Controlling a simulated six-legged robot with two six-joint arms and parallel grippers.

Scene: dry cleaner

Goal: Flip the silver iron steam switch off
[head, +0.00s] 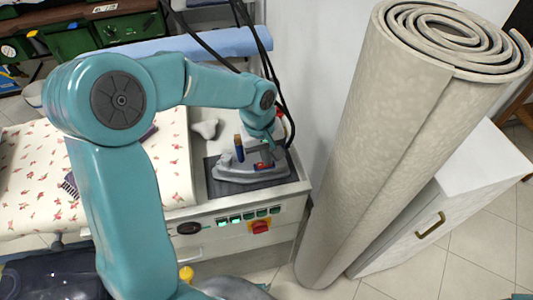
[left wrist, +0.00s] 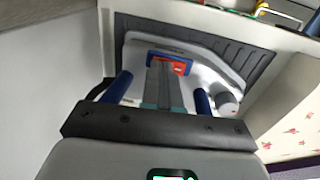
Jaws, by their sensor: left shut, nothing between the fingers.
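The silver iron (head: 235,171) rests on a dark ribbed pad (head: 225,190) at the right end of the ironing table. It also shows in the left wrist view (left wrist: 213,70), partly covered by my gripper. A red switch in a blue frame (left wrist: 181,65) sits on the iron, and its red also shows in the head view (head: 264,166). My left gripper (left wrist: 165,70) is shut and empty, its fingertips over or at the switch. I cannot tell whether they touch it. Its fingers hide part of the switch, so its position is unclear. My right gripper is not in view.
A tall rolled carpet (head: 395,130) leans by a white cabinet (head: 470,185) at the right. Flowered cloth (head: 35,160) covers the table's left part. Dark cables hang behind the iron. The table's front panel has green buttons and a red knob (head: 261,227).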

